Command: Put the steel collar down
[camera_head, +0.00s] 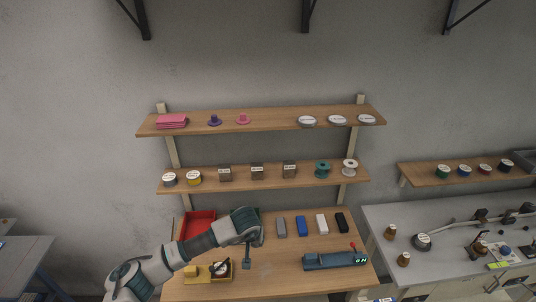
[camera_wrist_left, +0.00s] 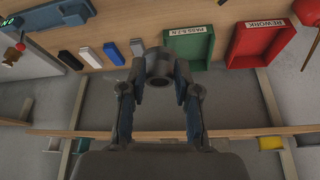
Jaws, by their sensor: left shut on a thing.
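My left gripper (camera_head: 247,258) hangs over the wooden bench in the head view. In the left wrist view its two fingers (camera_wrist_left: 160,98) are closed on the steel collar (camera_wrist_left: 160,64), a dark grey ring with a round bore. The collar sits between the fingertips with the bench behind it. Whether it touches the bench cannot be told. In the head view the collar is too small to make out clearly. My right gripper is in neither view.
A red REWORK tray (camera_head: 188,236) and a green tray (camera_wrist_left: 190,47) stand at the bench's back left. Grey, blue (camera_head: 301,226), white and black blocks stand to their right.

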